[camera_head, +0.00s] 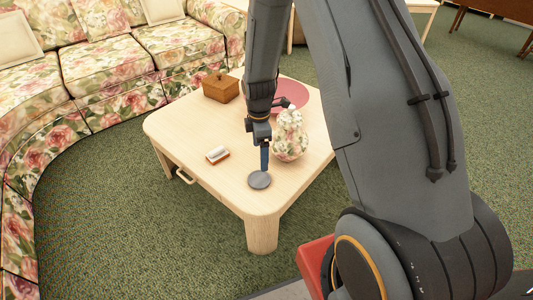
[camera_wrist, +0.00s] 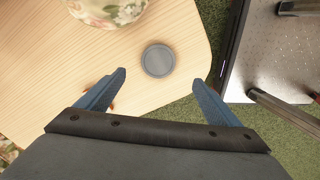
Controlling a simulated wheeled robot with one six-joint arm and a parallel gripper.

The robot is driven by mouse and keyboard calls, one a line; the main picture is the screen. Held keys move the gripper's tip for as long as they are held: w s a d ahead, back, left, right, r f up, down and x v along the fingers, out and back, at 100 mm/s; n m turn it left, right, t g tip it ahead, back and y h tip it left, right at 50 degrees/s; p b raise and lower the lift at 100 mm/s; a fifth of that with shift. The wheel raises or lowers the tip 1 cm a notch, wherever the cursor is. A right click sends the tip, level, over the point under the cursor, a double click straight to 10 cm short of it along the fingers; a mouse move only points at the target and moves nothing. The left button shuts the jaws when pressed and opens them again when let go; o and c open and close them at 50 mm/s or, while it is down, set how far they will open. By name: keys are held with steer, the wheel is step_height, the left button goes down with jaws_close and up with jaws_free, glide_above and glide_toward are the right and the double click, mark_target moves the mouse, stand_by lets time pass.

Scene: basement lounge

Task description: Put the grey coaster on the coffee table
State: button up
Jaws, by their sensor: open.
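The grey coaster (camera_head: 260,180) is a small round disc lying flat on the light wooden coffee table (camera_head: 190,130), near its front corner. In the wrist view the coaster (camera_wrist: 158,60) lies on the tabletop (camera_wrist: 180,22), beyond the fingertips and between their lines. My gripper (camera_head: 264,168) points down close to the coaster in the head view. In the wrist view my gripper (camera_wrist: 160,78) has its two blue fingers wide apart with nothing between them. The fingers look apart from the coaster.
A floral vase (camera_head: 290,138) stands behind the coaster, in front of a pink plate (camera_head: 292,98). A brown box (camera_head: 220,88) and a small white-topped item (camera_head: 217,155) are on the table. A floral sofa (camera_head: 110,70) curves around the left. Green carpet (camera_head: 130,220) is clear in front.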

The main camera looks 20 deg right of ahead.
steer(key=s+a+r+m, duration=0.3)
steer(key=s+r+m, duration=1.3)
steer(key=s+r, duration=0.7)
step_height(320, 180, up, 2)
steer(key=shift+s+r+m, duration=0.1)
steer(key=shift+s+m, duration=0.2)
steer(key=shift+s, duration=0.1)
step_height(320, 180, up, 6)
steer(key=s+d+p, duration=0.1)
steer(key=p, duration=1)
steer(key=shift+d, duration=0.4)
